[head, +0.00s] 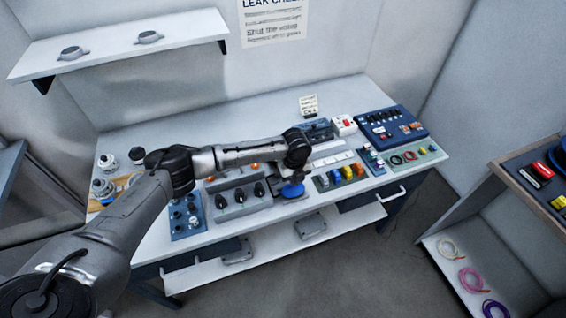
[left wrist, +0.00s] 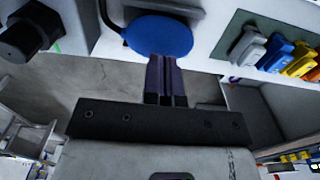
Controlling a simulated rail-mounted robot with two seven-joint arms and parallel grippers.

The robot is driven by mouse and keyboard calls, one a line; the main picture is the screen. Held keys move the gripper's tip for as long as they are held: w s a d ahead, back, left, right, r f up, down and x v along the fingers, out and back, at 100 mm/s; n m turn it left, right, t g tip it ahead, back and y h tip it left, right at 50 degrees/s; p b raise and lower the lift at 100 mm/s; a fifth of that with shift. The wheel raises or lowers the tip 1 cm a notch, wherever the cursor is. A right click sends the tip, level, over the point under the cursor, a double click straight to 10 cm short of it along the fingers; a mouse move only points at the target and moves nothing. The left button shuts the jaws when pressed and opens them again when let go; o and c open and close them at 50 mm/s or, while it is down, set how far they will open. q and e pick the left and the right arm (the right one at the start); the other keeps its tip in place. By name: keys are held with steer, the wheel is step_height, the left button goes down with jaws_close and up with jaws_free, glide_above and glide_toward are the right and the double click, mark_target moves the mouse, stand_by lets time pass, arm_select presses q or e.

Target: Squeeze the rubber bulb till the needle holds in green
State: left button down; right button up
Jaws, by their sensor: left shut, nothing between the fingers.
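The blue rubber bulb (head: 291,190) sits near the front edge of the workbench, right of the grey box with black knobs. In the left wrist view the bulb (left wrist: 158,36) is a smooth blue oval with a dark tube at its left. My left gripper (head: 294,178) is over the bulb in the head view. Its fingers (left wrist: 165,62) are shut together with nothing between them, and their tips are at the bulb's edge; I cannot tell whether they touch it. No gauge needle or green zone can be made out. My right gripper is not in view.
A grey box with black knobs (head: 240,197) stands left of the bulb. A tray of coloured connectors (head: 340,176) lies to its right. A blue case (head: 393,124) is at the back right. The workbench's back left surface is clear.

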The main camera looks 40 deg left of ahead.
arm_select(q)
steer(key=shift+f, duration=0.5)
steer(key=shift+f+b, duration=0.45)
steer(key=shift+f, duration=0.35)
stand_by(0.5)
steer(key=shift+f, duration=0.3)
stand_by(0.5)
step_height(320, 180, up, 3)
steer(key=p, duration=0.3)
steer(key=shift+r, duration=0.1)
step_height(320, 180, up, 4)
steer(key=p, duration=0.4)
stand_by(0.7)
